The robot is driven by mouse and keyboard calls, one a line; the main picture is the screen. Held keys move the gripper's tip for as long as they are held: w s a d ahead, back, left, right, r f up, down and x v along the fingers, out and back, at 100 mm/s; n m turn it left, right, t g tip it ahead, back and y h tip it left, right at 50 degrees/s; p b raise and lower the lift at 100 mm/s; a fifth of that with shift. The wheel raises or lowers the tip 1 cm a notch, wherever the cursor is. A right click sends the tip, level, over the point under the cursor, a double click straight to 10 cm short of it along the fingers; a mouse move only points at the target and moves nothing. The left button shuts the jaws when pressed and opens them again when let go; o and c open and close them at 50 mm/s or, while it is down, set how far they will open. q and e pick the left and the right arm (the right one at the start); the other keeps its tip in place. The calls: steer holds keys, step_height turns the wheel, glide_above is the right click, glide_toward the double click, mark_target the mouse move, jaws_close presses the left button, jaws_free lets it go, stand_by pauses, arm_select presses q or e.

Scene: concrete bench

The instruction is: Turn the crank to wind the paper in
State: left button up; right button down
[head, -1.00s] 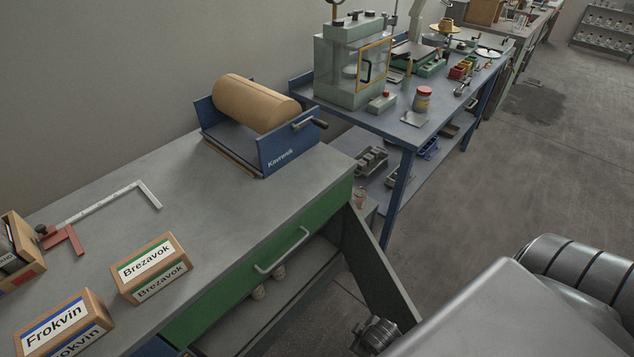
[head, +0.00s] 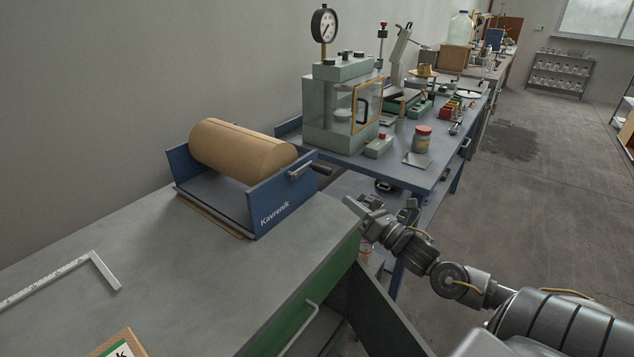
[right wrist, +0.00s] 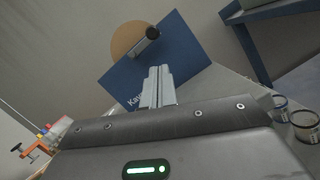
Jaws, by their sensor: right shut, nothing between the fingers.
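The paper winder has a brown paper roll (head: 240,151) held between the side plates of a blue frame (head: 283,195) marked "Kavrenik". Its crank (head: 312,170), with a dark handle, sticks out from the right side plate. My right gripper (head: 352,203) is shut and empty, low beside the bench's right end, apart from the crank. In the right wrist view the shut fingers (right wrist: 158,86) point toward the blue side plate (right wrist: 150,62), with the dark crank handle (right wrist: 147,40) ahead and above them. My left gripper is out of view.
The grey bench top (head: 150,262) is clear in front of the winder. A metal square (head: 70,272) lies at left and a box corner (head: 115,345) shows below. A blue table (head: 400,175) with a glass-fronted press (head: 342,105) and a jar stands behind at right.

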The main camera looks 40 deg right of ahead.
steer(key=shift+w+a+r, duration=0.2)
steer(key=shift+w, duration=0.15)
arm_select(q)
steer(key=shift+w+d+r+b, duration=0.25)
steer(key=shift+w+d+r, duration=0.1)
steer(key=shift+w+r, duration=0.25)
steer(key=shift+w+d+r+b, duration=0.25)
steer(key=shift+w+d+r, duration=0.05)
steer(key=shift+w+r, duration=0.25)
arm_select(e)
steer(key=x, duration=0.9)
steer(key=shift+w, duration=0.25)
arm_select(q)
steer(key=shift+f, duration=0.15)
arm_select(e)
steer(key=shift+a, duration=0.1)
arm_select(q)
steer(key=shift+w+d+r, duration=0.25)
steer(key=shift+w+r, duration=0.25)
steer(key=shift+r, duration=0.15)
arm_select(e)
steer(key=shift+d+r+n, duration=0.25)
steer(key=shift+r+n, duration=0.25)
